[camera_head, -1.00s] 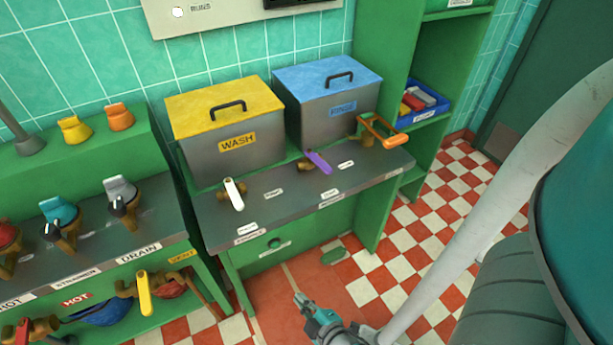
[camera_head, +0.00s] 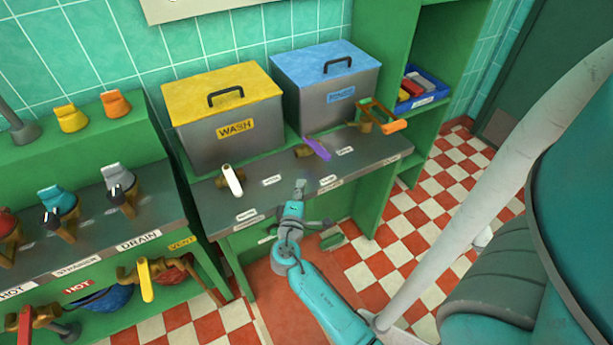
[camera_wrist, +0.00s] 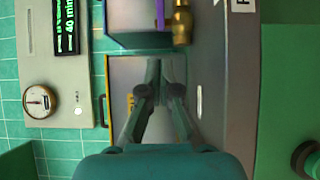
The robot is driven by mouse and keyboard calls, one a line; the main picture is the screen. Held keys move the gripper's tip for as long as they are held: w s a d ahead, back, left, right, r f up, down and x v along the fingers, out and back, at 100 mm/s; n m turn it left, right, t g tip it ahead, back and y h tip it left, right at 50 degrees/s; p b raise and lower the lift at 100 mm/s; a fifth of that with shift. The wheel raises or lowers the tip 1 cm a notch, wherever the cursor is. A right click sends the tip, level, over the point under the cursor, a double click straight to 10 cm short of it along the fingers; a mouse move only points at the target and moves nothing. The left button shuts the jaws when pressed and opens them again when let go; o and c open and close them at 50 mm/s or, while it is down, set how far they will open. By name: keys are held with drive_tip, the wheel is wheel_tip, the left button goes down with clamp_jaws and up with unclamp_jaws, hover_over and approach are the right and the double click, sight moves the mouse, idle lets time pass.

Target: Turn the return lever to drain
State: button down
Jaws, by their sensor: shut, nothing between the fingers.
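My gripper (camera_head: 300,187) is shut and empty, raised over the front part of the right-hand bench. In the head view it appears between a white lever (camera_head: 232,180) and a purple lever (camera_head: 317,148), apart from both. An orange-handled lever (camera_head: 393,126) on a brass valve is at the bench's right end. I cannot read which of these is the return lever; the small bench labels are too blurred. In the wrist view the closed fingers (camera_wrist: 158,80) show before the wash tank's front, with part of the purple lever (camera_wrist: 160,14) at the top.
A yellow-lidded wash tank (camera_head: 225,135) and a blue-lidded rinse tank (camera_head: 325,103) stand behind the levers. The green shelf (camera_head: 395,60) rises at the right. The left bench holds several more levers, including a grey one (camera_head: 115,178) above a DRAIN label (camera_head: 138,240). Checkered floor at right is mostly clear.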

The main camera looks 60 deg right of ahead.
approach(317, 152)
drive_tip(key=w, duration=0.1)
drive_tip(key=w+d, duration=0.2)
drive_tip(key=w, duration=0.1)
drive_tip(key=shift+d, duration=0.25)
drive_tip(key=shift+s+d, duration=0.25)
drive_tip(key=shift+d, duration=0.25)
drive_tip(key=shift+s+d, duration=0.25)
drive_tip(key=shift+d, duration=0.2)
drive_tip(key=shift+s+d, duration=0.25)
drive_tip(key=shift+d, duration=0.45)
